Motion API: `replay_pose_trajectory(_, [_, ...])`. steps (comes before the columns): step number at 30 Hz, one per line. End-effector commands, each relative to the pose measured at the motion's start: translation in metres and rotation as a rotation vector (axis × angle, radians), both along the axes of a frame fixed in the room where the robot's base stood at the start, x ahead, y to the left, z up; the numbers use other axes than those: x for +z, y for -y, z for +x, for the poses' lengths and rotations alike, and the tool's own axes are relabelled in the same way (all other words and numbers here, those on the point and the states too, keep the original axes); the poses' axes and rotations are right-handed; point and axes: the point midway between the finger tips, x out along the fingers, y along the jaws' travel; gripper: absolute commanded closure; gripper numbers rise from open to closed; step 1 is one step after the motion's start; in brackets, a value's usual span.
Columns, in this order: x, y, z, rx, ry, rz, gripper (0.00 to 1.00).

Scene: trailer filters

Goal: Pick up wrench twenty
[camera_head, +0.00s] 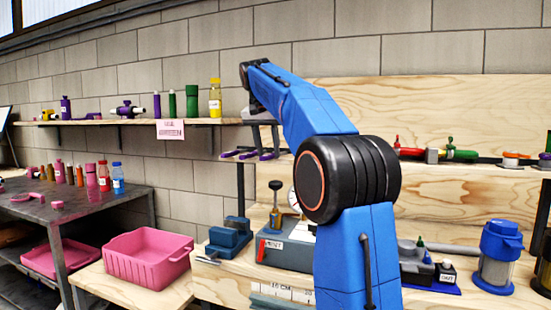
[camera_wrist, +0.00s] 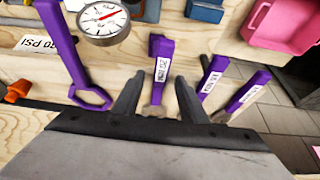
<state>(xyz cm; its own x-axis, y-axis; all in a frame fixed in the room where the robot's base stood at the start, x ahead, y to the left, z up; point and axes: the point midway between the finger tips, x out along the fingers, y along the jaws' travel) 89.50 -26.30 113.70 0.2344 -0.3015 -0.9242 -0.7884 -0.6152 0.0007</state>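Several purple wrenches with white labels show in the wrist view. One wrench (camera_wrist: 160,58) stands upright in the middle, its label too small to read surely. My gripper (camera_wrist: 158,88) is open, with one finger on each side of this wrench's lower part; I see no clear contact. Two more labelled wrenches, one (camera_wrist: 213,76) and another (camera_wrist: 248,92), are to the right. A larger wrench (camera_wrist: 66,50) with a ring end is at the left. In the head view, my gripper (camera_head: 263,140) points down at the purple wrench ends (camera_head: 247,155). I cannot tell which wrench is number twenty.
A pink bin (camera_head: 148,257) stands on the bench at the left. A blue-lidded jar (camera_head: 497,255) stands at the right. A shelf (camera_head: 150,122) with bottles runs along the wall.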

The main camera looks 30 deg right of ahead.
Motion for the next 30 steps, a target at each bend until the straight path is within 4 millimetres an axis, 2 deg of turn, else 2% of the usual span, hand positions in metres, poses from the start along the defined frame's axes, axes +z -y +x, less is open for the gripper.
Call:
replay_pose_trajectory(29, [-0.0041,0.0,-0.0006,0.0,0.001,0.0,0.61])
replay_pose_trajectory(30, [-0.0041,-0.0001,-0.0007,0.0,0.001,0.0,0.71])
